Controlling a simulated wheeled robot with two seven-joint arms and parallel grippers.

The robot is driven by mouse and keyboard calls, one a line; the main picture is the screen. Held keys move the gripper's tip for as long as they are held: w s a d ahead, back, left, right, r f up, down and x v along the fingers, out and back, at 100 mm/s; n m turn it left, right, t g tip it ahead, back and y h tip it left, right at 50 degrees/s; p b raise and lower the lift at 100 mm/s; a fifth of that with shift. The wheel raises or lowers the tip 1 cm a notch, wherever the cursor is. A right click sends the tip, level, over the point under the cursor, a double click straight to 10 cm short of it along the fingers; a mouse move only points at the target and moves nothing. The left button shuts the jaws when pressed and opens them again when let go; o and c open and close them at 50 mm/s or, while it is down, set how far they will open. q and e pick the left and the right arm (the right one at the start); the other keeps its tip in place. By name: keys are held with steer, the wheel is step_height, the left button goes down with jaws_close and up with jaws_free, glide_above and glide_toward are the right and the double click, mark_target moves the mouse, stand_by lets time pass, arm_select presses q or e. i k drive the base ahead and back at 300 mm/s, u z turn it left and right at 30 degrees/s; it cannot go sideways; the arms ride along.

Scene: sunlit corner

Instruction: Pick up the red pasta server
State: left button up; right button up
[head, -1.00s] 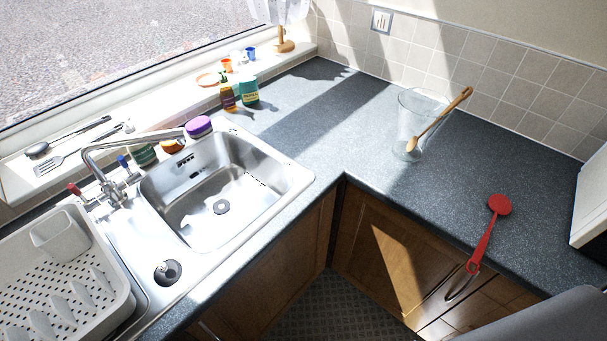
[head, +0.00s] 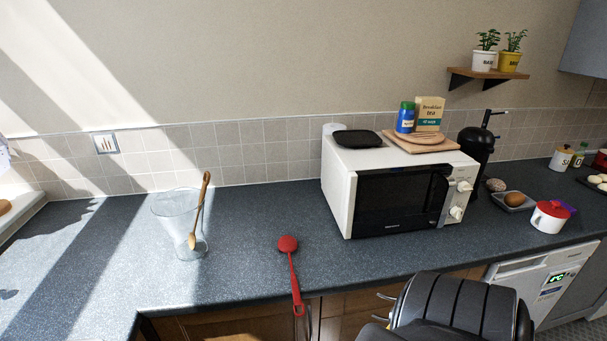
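The red pasta server (head: 290,262) lies on the dark speckled worktop in the head view, left of the microwave. Its round red head rests on the counter and its handle reaches over the front edge.
A clear glass vase (head: 178,222) with a wooden spoon (head: 199,212) stands left of the server. A white microwave (head: 338,190) stands to its right. A dark padded shape (head: 450,308) is in front of the counter at the lower right. The worktop (head: 245,235) around the server is mostly clear.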

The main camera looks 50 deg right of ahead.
mark_target(286, 244)
steer(key=z, duration=1.55)
